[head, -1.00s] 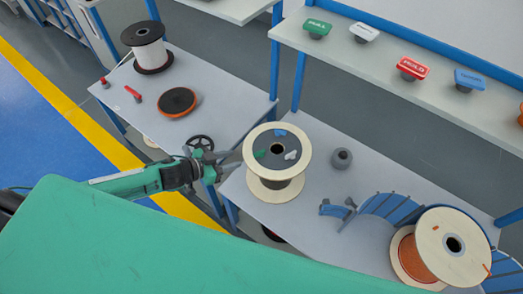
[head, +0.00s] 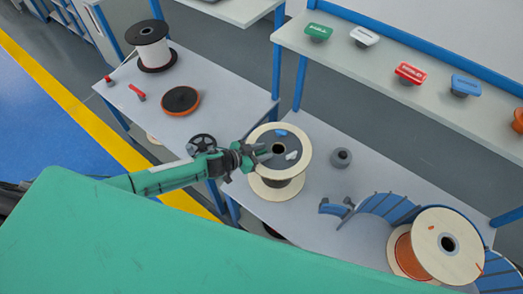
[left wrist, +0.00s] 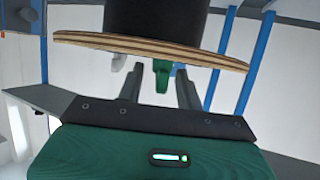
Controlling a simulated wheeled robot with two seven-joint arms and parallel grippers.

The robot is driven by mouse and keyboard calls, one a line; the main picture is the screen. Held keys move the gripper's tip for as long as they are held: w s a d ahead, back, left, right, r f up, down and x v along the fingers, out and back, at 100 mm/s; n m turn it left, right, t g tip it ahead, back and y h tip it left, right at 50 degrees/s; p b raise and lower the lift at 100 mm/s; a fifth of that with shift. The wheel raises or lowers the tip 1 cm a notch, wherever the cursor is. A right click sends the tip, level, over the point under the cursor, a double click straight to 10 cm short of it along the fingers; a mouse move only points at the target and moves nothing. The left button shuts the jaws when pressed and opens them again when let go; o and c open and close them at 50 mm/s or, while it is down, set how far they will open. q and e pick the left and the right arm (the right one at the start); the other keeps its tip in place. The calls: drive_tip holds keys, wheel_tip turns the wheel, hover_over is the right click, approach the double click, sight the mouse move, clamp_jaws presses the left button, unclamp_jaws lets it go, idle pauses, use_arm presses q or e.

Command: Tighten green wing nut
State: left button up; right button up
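The wooden spool (head: 304,165) stands on the near table, with a dark round plate on its top. A blue wing nut (head: 281,133) and a white wing nut (head: 291,155) show on that plate. In the left wrist view the green wing nut (left wrist: 162,76) shows between the two fingers of my left gripper (left wrist: 159,82), with a gap on each side. The fingers are apart and reach to the spool's flange (left wrist: 85,41). My right gripper is not in view.
A grey knob-like part (head: 341,158) stands right of the spool. An orange-wound spool (head: 449,244) and a blue slatted piece (head: 385,206) are further right. A shelf with coloured signs (head: 410,73) runs along the back.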

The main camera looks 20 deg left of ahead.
use_arm(q)
clamp_jaws()
